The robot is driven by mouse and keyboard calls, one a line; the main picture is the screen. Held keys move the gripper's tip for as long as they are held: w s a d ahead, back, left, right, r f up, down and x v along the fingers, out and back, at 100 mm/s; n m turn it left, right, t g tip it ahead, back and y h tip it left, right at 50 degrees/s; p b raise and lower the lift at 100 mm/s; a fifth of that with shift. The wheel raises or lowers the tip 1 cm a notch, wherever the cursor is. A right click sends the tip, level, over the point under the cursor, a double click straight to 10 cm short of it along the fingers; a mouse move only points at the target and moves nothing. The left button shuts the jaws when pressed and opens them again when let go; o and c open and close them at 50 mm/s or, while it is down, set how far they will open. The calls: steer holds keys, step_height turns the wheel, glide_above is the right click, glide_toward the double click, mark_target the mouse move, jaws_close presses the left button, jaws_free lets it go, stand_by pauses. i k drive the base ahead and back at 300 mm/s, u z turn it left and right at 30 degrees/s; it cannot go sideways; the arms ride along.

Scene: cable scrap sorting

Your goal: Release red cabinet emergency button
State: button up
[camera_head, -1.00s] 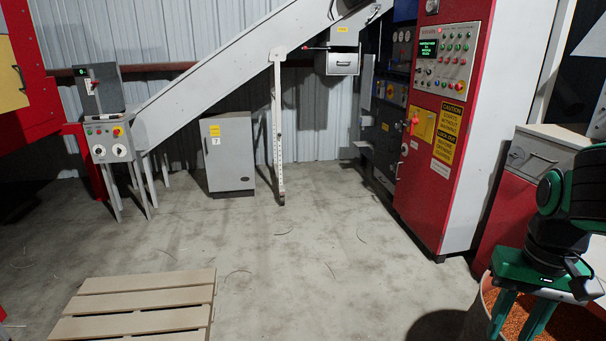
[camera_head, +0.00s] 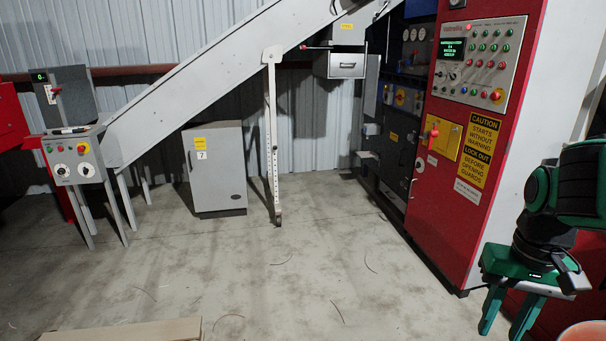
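The red cabinet (camera_head: 447,195) stands at the right, with a grey control panel (camera_head: 481,62) on its upper front.
A yellow plate with a red handle (camera_head: 434,132) is on the cabinet front. A grey control box (camera_head: 74,159) on legs stands left. A grey cabinet (camera_head: 215,168) stands under the sloping conveyor. A pallet edge (camera_head: 130,331) and an orange-filled bin (camera_head: 585,333) are at the bottom. The middle floor is clear.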

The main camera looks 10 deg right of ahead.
mark_target(494, 96)
steer(key=i, duration=3.25)
steer(key=z, duration=1.8)
